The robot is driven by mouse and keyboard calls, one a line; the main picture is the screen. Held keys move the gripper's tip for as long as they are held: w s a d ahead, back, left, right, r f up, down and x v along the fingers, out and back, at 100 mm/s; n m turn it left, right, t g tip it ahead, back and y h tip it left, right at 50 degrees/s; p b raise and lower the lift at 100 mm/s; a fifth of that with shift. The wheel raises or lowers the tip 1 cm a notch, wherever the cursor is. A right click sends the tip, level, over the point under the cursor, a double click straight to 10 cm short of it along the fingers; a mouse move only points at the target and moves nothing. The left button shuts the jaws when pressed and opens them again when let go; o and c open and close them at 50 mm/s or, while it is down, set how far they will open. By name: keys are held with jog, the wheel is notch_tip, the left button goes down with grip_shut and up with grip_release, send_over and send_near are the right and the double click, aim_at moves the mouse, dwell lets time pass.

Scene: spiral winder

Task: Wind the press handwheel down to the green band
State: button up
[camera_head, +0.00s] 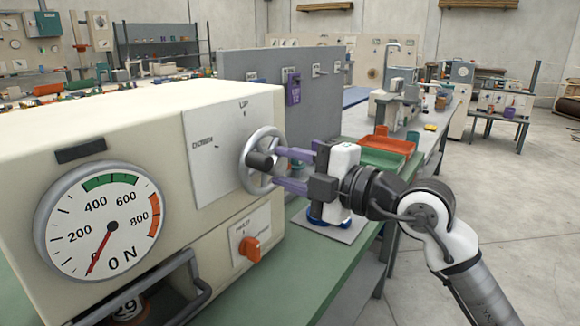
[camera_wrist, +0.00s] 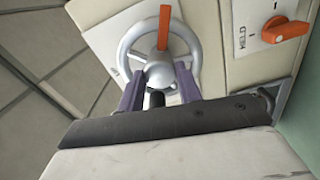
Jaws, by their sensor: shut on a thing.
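The press handwheel (camera_head: 255,141) is a grey ring on the white panel of the cream press (camera_head: 90,120), with "UP" and a second, hard-to-read word printed around it. My gripper (camera_head: 274,168) reaches in from the right and is shut on this knob. An orange bar (camera_wrist: 164,28) stands across the wheel in the wrist view. On the gauge (camera_head: 75,205), the red needle (camera_head: 100,247) points down-left near 0. The green band (camera_head: 110,181) lies between 400 and 600.
An orange switch (camera_head: 250,249) sits below the wheel, near my lower finger. A dark bar handle (camera_head: 180,275) juts from the press front. A grey panel (camera_head: 250,70) stands behind. An orange tray (camera_head: 385,145) is on the green bench. Open floor lies at right.

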jog(key=m, duration=0.6)
jog(key=shift+d+m+p, duration=0.1)
jog(key=shift+m+p, duration=0.2)
jog(key=shift+p, duration=0.05)
jog(key=m+p, duration=0.1)
jog(key=m, duration=0.4)
jog(key=shift+m+p, duration=0.35)
jog(key=shift+m, duration=0.05)
jog(key=o, duration=1)
jog(key=b+v, duration=0.2)
jog(key=v, duration=1.1)
jog(key=shift+s+d, duration=0.3)
